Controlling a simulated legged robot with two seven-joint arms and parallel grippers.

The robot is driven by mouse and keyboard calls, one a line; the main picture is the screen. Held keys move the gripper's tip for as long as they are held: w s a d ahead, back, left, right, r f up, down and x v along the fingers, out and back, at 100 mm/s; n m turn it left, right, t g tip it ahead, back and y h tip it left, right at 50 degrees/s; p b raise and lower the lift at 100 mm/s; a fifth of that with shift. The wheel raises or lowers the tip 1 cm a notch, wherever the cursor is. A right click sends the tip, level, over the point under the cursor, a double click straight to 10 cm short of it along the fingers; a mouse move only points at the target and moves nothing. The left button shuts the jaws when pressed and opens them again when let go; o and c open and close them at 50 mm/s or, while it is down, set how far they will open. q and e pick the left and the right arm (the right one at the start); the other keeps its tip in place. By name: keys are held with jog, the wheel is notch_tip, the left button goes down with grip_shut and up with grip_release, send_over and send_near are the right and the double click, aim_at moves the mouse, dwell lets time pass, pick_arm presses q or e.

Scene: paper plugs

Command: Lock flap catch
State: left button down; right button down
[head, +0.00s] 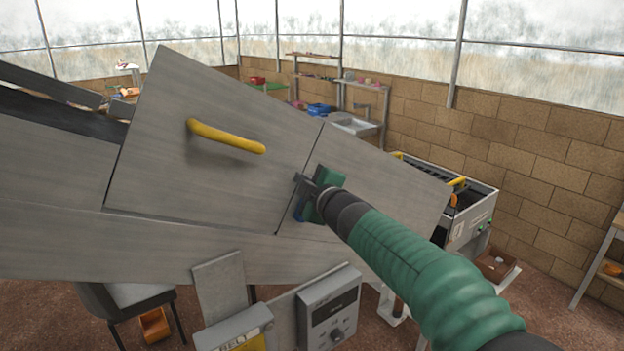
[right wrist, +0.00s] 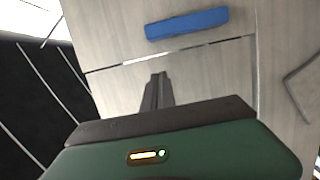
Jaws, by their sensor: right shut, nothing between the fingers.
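The grey flap (head: 215,145) of the slanted metal machine lies flat in line with its panels and has a yellow bar handle (head: 226,136). A blue catch (right wrist: 187,23) shows whole in the right wrist view, a flat bar almost parallel to a thin seam and on one side of it. My right gripper (head: 303,182) is shut and empty in front of the panel near the flap's right edge. Its closed fingers (right wrist: 155,88) point toward the seam, apart from the catch in the picture. My left gripper is out of view.
A control box (head: 330,305) and a box with a yellow label (head: 235,332) stand below the machine. A chair (head: 125,297) is at the lower left. Another machine (head: 462,200) stands to the right by the brick wall. Shelves are behind.

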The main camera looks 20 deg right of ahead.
jog(key=shift+w+a, duration=0.2)
jog(key=shift+w, duration=0.9)
jog(key=shift+w+d+f+p, duration=0.1)
jog(key=shift+d+f+p, duration=0.4)
jog(key=shift+d, duration=0.5)
jog(key=shift+w+d+f+p, duration=0.1)
jog(key=shift+d+f+p, duration=0.15)
jog(key=shift+d+f, duration=0.55)
jog(key=shift+w+r, duration=0.1)
jog(key=shift+r, duration=0.2)
